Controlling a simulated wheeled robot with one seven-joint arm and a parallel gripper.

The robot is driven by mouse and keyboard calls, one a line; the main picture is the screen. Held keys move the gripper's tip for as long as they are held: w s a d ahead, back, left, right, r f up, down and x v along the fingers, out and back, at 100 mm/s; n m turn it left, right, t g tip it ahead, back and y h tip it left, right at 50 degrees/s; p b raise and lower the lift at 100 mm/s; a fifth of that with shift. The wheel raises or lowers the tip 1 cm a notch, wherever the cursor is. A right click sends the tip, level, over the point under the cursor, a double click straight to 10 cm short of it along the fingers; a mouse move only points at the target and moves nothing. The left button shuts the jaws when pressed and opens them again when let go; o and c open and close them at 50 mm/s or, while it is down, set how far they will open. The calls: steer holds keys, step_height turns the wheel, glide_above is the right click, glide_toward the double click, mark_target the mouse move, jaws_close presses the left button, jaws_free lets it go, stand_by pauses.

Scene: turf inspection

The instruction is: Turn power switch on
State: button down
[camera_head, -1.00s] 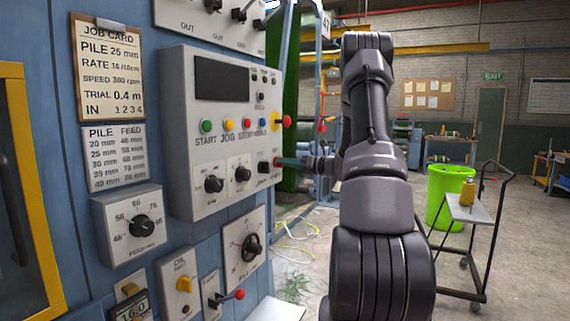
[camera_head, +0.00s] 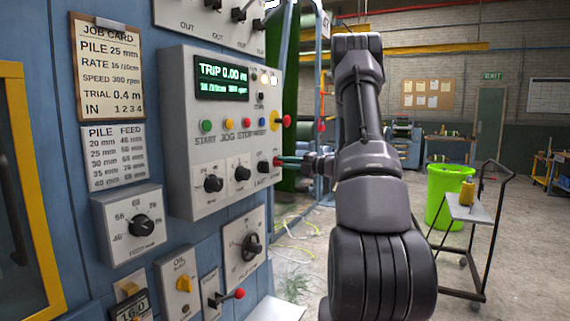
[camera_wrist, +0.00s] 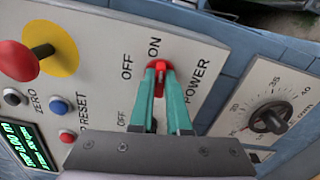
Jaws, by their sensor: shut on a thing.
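The red power switch (camera_wrist: 160,66) sits on the grey control panel (camera_head: 183,130), beside the printed words OFF, ON and POWER. In the wrist view its handle points about toward ON. My gripper (camera_wrist: 161,76) has its two teal fingers shut on the red handle, one on each side, covering part of it. In the head view my gripper (camera_head: 284,162) reaches the panel's right edge from the right, and the switch shows as a small red spot (camera_head: 277,161). The panel display (camera_head: 221,80) is lit and reads TRIP 0.00 m.
A red mushroom button on a yellow disc (camera_wrist: 50,48) stands out close to the switch. A dial (camera_wrist: 270,117) is on the other side. A lever with a red ball (camera_head: 239,294) is lower down. A trolley (camera_head: 470,212) and green bin (camera_head: 447,190) stand behind my arm.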

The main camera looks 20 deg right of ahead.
steer(key=shift+m, duration=0.9)
steer(key=c, duration=0.9)
jaws_free()
steer(key=shift+s+d, duration=0.1)
steer(key=v, duration=1)
steer(key=shift+s+d+f, duration=0.1)
steer(key=shift+s+d, duration=0.1)
steer(key=shift+s, duration=0.05)
